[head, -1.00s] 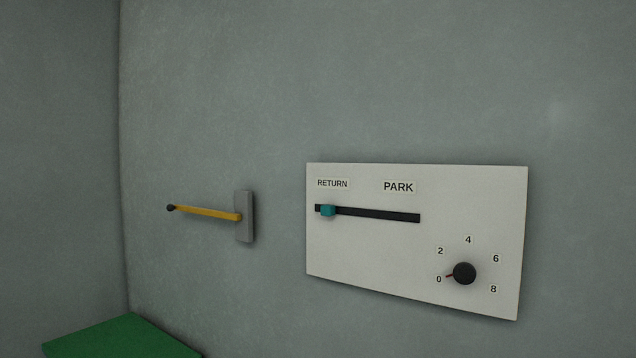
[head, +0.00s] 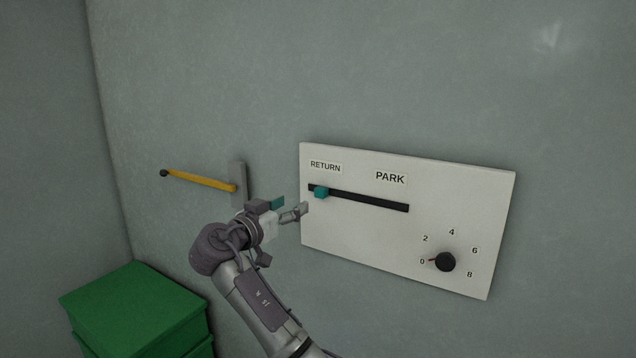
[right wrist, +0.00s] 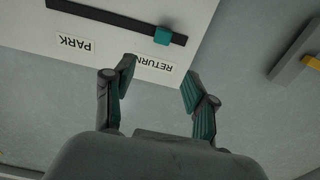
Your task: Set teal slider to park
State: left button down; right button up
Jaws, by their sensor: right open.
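The teal slider (head: 321,192) sits near the left end of its dark horizontal track (head: 370,201), below the RETURN label (head: 325,167). The PARK label (head: 390,178) is above the right end of the track. My right gripper (head: 291,207) is open and empty, to the left of the white panel (head: 345,242) and left of the slider. In the right wrist view the picture is turned over; the teal slider (right wrist: 162,36) shows beyond the open fingers (right wrist: 158,88), apart from them. My left gripper is not in view.
A yellow lever (head: 200,181) with a black tip sticks out from a grey wall plate (head: 238,178), close behind my right gripper. A black knob (head: 445,262) points near 0 on the panel's lower right. Green boxes (head: 135,305) stand at lower left.

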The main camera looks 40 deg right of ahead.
aim_at(319, 190)
jog(key=p+x, duration=0.4)
jog(key=x, duration=0.7)
jog(key=shift+w+d, duration=0.1)
jog(key=shift+d, duration=0.1)
jog(key=shift+w+d+f, duration=0.15)
jog(key=shift+w+d, duration=0.05)
jog(key=shift+d, duration=0.4)
grip_shut()
